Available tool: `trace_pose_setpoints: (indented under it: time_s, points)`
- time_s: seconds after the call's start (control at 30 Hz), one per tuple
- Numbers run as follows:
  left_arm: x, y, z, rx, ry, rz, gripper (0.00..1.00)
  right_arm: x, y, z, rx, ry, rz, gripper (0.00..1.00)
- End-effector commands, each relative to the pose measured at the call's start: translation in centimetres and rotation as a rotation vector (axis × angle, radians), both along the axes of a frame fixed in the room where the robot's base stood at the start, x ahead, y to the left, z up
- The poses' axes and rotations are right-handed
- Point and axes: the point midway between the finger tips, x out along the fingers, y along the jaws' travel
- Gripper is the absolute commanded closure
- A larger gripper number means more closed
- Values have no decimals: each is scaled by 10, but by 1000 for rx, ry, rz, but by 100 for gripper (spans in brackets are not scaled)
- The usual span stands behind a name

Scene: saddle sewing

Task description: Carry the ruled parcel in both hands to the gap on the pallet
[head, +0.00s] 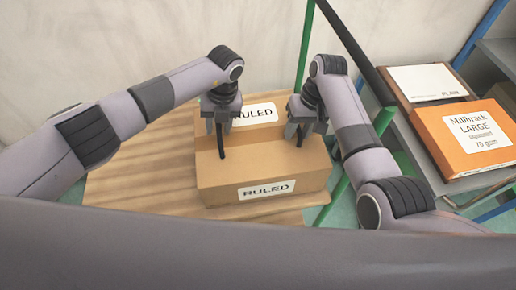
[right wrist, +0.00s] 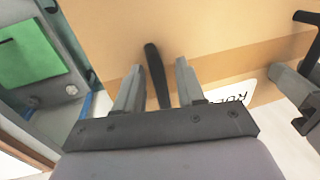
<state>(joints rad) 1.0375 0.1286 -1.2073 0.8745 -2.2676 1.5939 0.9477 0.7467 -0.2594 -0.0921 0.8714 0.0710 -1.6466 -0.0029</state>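The ruled parcel (head: 262,171) is a brown box with a white RULED label on its front, resting on the wooden board (head: 125,178). A second RULED label shows behind its top; I cannot tell whether it is on the same box. Two black upright straps or handles stand at the top. My left gripper (head: 220,128) is over the left one, its fingers apart on either side. My right gripper (head: 303,130) straddles the right one. In the right wrist view the two fingers stand apart around a black bar (right wrist: 157,76), with a visible gap. No gap on the pallet can be made out.
A green post (head: 306,50) and a dark slanted bar (head: 350,45) stand close to my right arm. The board's left part is bare.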

Motion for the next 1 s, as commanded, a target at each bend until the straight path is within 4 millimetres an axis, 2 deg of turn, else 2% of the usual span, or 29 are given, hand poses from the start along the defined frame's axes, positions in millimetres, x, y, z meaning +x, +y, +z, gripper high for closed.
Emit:
trace_pose_setpoints:
  time_s: [0.1, 0.13, 0.23, 0.27, 1.0]
  points:
    - [0, 0, 0, 0, 0, 0, 62, 0, 0, 0, 0, 0, 0, 61]
    - [0, 0, 0, 0, 0, 0, 65, 0, 0, 0, 0, 0, 0, 64]
    - [0, 0, 0, 0, 0, 0, 97, 0, 0, 0, 0, 0, 0, 97]
    - [0, 0, 0, 0, 0, 0, 100, 0, 0, 0, 0, 0, 0, 100]
    - [0, 0, 1, 0, 0, 0, 100, 0, 0, 1, 0, 0, 0, 100]
